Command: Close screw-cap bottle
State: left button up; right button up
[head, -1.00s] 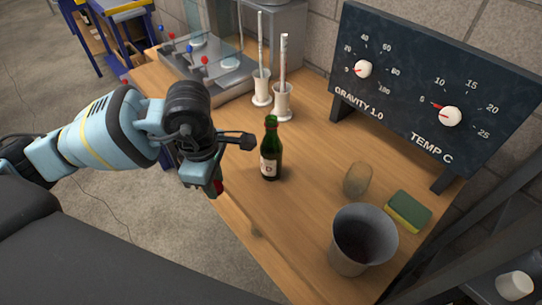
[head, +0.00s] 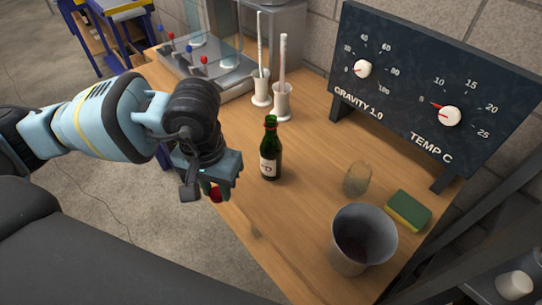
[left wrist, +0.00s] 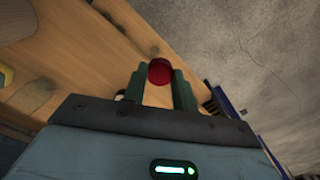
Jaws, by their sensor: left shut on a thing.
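A dark green bottle (head: 269,165) with a white label stands upright on the wooden table (head: 222,118). I cannot tell clearly whether its mouth is open. My left gripper (head: 210,188) is to the left of the bottle, apart from it, pointing down near the table's front edge. It is shut on a small red cap (head: 216,194), which shows below the fingers. In the left wrist view the red cap (left wrist: 160,71) sits between the tips of the two green fingers (left wrist: 160,82). My right gripper is in neither view.
A clear glass (head: 357,179), a green and yellow sponge (head: 407,210) and a grey metal bucket (head: 336,255) stand to the right. Two white cylinders (head: 282,108) stand behind the bottle. A dial board (head: 400,90) and a metal filling unit (head: 205,75) line the back.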

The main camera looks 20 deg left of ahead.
aim_at(270, 148)
jog(key=j+z, duration=0.15)
jog(key=j, duration=0.3)
jog(key=k+j+z, duration=0.15)
jog(key=j, duration=0.35)
jog(key=j+z, duration=0.1)
jog(key=j, duration=0.35)
